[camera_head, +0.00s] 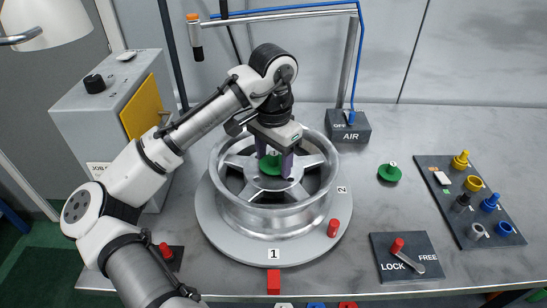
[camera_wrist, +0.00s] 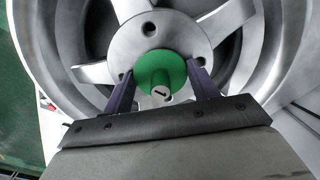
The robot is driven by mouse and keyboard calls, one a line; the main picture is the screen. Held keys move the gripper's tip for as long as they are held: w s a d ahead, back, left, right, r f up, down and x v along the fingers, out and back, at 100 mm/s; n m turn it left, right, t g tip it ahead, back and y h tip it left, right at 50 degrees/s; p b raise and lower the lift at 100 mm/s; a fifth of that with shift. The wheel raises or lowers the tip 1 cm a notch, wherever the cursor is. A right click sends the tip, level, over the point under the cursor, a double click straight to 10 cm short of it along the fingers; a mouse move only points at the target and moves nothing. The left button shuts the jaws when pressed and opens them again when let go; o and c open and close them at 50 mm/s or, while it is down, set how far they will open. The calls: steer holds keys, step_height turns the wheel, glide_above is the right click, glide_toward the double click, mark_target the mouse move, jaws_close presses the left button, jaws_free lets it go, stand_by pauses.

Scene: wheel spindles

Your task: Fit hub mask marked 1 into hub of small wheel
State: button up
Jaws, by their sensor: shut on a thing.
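A silver spoked wheel (camera_head: 229,195) lies flat on a round grey turntable (camera_head: 216,236) with labels 1 and 2. My gripper (camera_head: 274,166) is over the wheel's centre, pointing down, shut on a green hub mask (camera_head: 267,166). In the wrist view, the two purple fingers of my gripper (camera_wrist: 160,76) stand on either side of the round green mask (camera_wrist: 158,66). Its knob is marked 1. The mask covers the middle of the hub (camera_wrist: 188,33), with bolt holes showing around it. I cannot tell whether it touches or is seated in the hub.
A second green mask (camera_head: 390,173) lies on the table right of the wheel. A LOCK/FREE panel (camera_head: 420,243) with a lever and a dark board (camera_head: 470,233) of coloured parts stand right. A red pin (camera_head: 333,228) stands on the turntable. The AIR box (camera_head: 354,135) is behind.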

mark_target(274, 153)
steer(key=shift+s+f, duration=0.1)
steer(key=shift+f, duration=0.3)
steer(key=shift+s+f+b, duration=0.25)
steer(key=shift+f+b, duration=0.05)
steer(key=shift+f, duration=0.25)
steer(key=o, duration=0.9)
steer(key=shift+f, duration=0.1)
steer(key=shift+o, duration=0.2)
steer(key=r, duration=1.3)
steer(key=shift+w+r, duration=0.3)
steer(key=shift+w, duration=0.05)
